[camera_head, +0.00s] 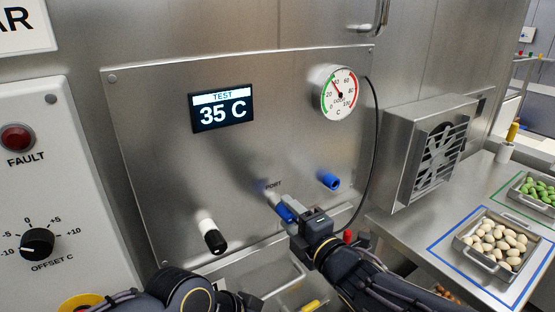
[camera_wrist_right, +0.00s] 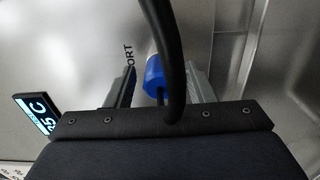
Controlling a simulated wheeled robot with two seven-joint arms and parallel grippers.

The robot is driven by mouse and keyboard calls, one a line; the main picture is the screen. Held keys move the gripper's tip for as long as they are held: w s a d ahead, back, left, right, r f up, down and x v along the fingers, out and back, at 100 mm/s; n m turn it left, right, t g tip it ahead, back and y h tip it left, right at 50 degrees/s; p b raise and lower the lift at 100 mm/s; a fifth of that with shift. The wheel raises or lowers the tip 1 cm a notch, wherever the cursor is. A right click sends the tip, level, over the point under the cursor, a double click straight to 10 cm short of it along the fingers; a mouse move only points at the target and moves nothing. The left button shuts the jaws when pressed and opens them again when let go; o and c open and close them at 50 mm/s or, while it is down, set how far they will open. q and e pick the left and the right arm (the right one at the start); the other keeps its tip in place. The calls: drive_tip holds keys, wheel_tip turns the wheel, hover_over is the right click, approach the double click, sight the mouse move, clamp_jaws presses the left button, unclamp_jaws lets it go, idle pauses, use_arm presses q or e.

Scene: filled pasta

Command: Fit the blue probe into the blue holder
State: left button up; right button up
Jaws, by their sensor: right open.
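The blue probe (camera_head: 286,213) is at the PORT label on the steel panel, between the fingers of my right gripper (camera_head: 283,208). In the right wrist view the blue end of the probe (camera_wrist_right: 155,76) lies between the two open fingers, with a black cable at its back. My right gripper is open around the probe, and some steel shows between probe and fingers. The probe's tip is hidden. A blue cylinder (camera_head: 329,181), seemingly the blue holder, sticks out of the panel to the right. Part of my left arm shows at the bottom; its fingers are out of sight.
A white and black cylinder (camera_head: 210,236) sticks out of the panel at lower left. The display (camera_head: 222,107) reads 35 C beside a round gauge (camera_head: 339,92). A black cable (camera_head: 374,140) hangs at the panel's right edge. A fan box (camera_head: 430,150) and a tray (camera_head: 470,257) stand at right.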

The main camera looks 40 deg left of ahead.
drive_tip(key=c, duration=1.1)
drive_tip(key=shift+o, duration=0.2)
drive_tip(key=shift+s+d+b, duration=0.25)
drive_tip(key=shift+d+b, duration=0.4)
drive_tip(key=shift+b, duration=0.05)
drive_tip(key=shift+d, duration=0.1)
drive_tip(key=shift+b+v, duration=1.15)
drive_tip(key=shift+v, duration=1.45)
